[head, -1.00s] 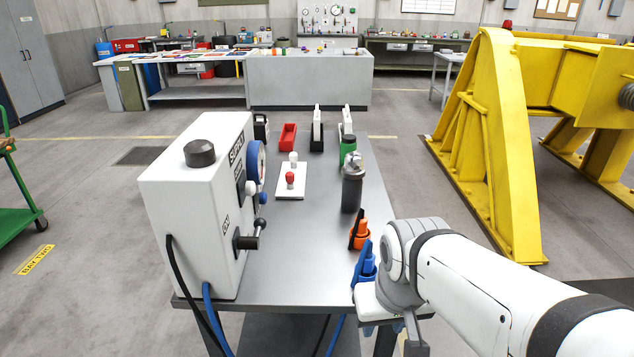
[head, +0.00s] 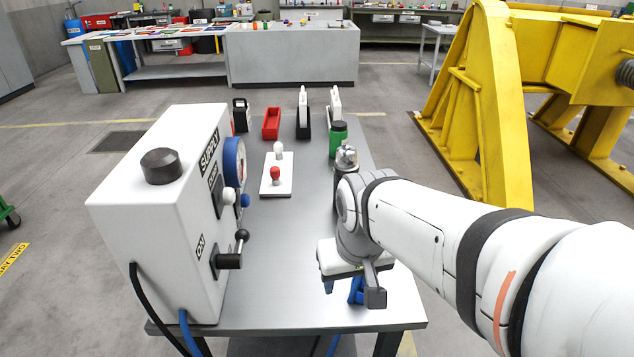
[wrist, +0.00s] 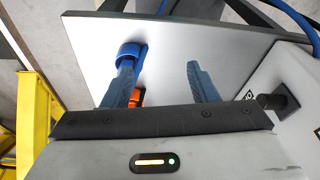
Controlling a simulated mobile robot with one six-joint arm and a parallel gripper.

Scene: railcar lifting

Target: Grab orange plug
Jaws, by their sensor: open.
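The orange plug (wrist: 138,97) shows only as a small patch in the wrist view, beside the left finger and partly hidden by my gripper. In the head view my arm hides it. A blue plug (wrist: 130,52) stands near the table edge, just beyond the left fingertip in the wrist view. It is partly visible below my gripper in the head view (head: 357,291). My gripper (wrist: 160,65) is open and empty, its two blue fingers wide apart above the table. In the head view my gripper (head: 342,287) is over the table's front right part.
A white supply box (head: 165,215) with levers stands on the left of the table (head: 285,300). A yellow frame (head: 480,110) stands right.

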